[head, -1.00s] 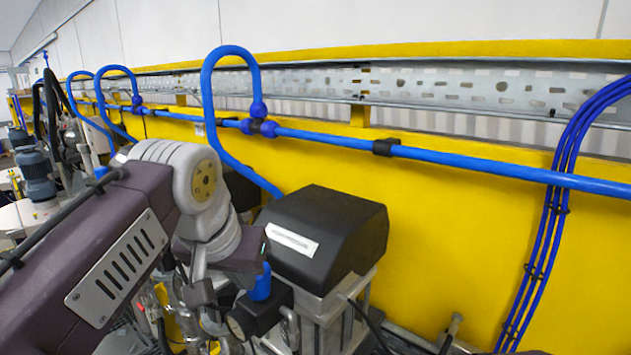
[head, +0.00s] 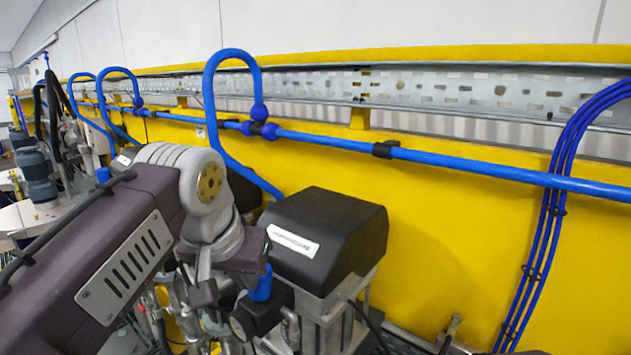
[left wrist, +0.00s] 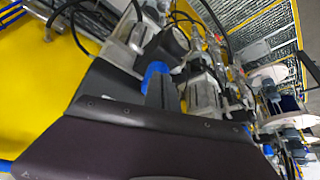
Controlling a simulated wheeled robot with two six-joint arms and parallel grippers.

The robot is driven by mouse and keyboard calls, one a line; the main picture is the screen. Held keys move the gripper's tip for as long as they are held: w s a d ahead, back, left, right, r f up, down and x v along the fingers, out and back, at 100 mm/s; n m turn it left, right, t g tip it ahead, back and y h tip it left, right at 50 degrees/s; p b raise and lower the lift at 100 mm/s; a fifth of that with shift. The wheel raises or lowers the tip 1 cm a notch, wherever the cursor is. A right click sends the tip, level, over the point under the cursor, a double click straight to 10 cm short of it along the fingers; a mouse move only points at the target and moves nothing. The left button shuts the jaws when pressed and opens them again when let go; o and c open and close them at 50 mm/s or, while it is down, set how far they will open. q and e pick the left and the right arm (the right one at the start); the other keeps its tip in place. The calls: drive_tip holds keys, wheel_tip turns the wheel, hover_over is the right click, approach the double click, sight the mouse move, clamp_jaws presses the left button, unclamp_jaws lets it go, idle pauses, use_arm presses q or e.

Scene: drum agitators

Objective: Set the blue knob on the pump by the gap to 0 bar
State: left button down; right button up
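The blue knob (head: 262,284) stands upright on a black regulator body with a round gauge (head: 238,327), at the front of a pump with a black cover (head: 325,235). My left gripper (head: 258,266) is right at the knob, its dark body just above and left of it. In the left wrist view, a grey finger (left wrist: 160,93) overlaps the blue knob (left wrist: 155,70), with blue showing around its tip. The other finger is hidden, so I cannot tell whether the grip is closed. The gauge reading is too small to read. My right gripper is out of view.
A yellow wall (head: 460,235) with a blue pipe (head: 475,167) runs behind the pump. Blue hoses (head: 545,240) come down at the right. More machines (head: 38,175) stand at the far left. Fittings and cables crowd the area below my left gripper.

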use_arm(q)
drive_tip(key=shift+d+p, duration=0.15)
drive_tip(key=shift+p, duration=0.15)
drive_tip(key=shift+s, duration=0.1)
idle(0.3)
drive_tip(key=shift+d+f, duration=0.1)
drive_tip(key=shift+d, duration=0.05)
wheel_tip(320, 180, up, 6)
drive_tip(key=p, duration=0.1)
idle(0.3)
